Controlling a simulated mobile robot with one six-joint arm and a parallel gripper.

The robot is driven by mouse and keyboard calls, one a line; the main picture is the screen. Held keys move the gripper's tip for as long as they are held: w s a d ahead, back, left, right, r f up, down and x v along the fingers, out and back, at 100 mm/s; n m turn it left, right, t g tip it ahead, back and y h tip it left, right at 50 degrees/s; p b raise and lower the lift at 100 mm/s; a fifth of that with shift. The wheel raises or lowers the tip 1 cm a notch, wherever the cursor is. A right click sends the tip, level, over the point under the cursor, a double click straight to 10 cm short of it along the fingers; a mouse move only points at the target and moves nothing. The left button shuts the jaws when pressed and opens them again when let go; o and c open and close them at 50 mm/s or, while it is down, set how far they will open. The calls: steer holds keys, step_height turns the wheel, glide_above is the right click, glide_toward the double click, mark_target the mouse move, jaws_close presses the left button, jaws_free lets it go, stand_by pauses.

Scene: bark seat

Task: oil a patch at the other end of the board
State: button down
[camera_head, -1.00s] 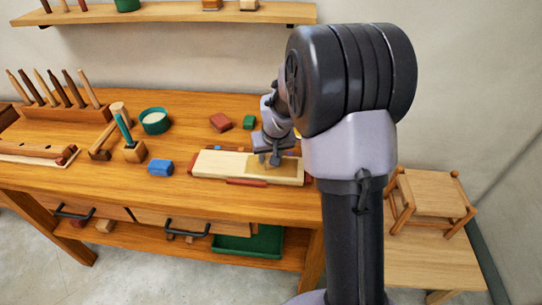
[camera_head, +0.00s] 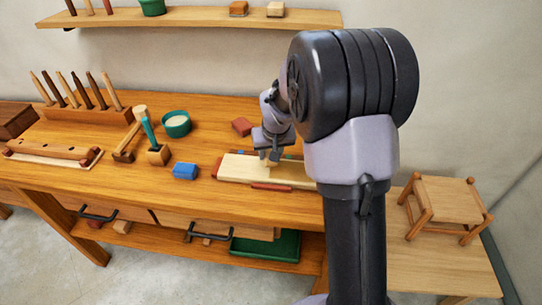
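The pale wooden board (camera_head: 236,169) lies on the workbench, with small red pieces at its left end and front edge. Its right end is hidden behind my arm, so I cannot make out the darker patch there clearly. My gripper (camera_head: 268,160) points down over the middle of the board, low at its surface. A small pale thing seems to show at the fingertips, but it is too small to tell whether they are shut on it or touching the board.
A red block (camera_head: 242,127) lies behind. A stool (camera_head: 448,203) stands right.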

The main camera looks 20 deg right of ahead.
steer(key=shift+s+d+r, duration=0.1)
steer(key=shift+s+r, duration=0.05)
steer(key=shift+r, duration=0.5)
steer(key=shift+r+p, duration=0.7)
steer(key=shift+p, duration=0.15)
steer(key=shift+r+p, duration=1.05)
steer(key=shift+r, duration=0.45)
